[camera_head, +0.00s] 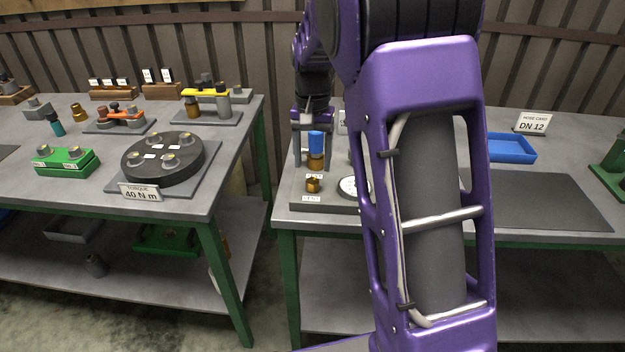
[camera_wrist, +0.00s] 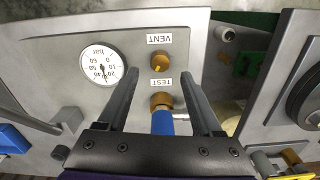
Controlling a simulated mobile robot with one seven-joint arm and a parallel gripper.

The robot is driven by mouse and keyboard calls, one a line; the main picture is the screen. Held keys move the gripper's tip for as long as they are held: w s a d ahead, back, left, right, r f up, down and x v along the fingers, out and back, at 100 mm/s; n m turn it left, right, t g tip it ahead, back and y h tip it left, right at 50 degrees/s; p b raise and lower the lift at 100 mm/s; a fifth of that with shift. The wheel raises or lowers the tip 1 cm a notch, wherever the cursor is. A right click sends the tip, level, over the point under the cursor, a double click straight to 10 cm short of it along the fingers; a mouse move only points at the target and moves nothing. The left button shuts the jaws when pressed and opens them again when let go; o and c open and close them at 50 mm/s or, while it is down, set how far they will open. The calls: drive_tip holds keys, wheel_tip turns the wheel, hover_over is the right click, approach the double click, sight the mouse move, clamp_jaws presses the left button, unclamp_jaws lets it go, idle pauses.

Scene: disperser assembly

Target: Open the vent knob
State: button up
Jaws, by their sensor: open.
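The vent knob is a small brass knob (camera_wrist: 160,62) beside a label reading VENT (camera_wrist: 160,39) in the wrist view. In the head view it (camera_head: 313,185) stands at the front left of the grey panel. My gripper (camera_wrist: 159,74) is open, with its fingers apart. In the wrist view the knob appears just beyond the fingertips, near the line midway between them, and nothing touches it. In the head view my gripper (camera_head: 315,148) is behind the knob, around the blue-topped brass test fitting. I cannot tell whether a finger touches that fitting.
The brass TEST fitting (camera_wrist: 160,101) with its blue piece (camera_wrist: 162,123) lies between my fingers in the picture. A round dial gauge (camera_wrist: 102,67) is left of the knob. A blue tray (camera_head: 510,147) and a dark mat (camera_head: 545,201) lie farther right on the bench.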

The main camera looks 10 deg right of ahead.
sight(313, 180)
wheel_tip(313, 180, down, 5)
drive_tip(key=shift+f+b, duration=0.15)
drive_tip(key=shift+b, duration=0.2)
clamp_jaws()
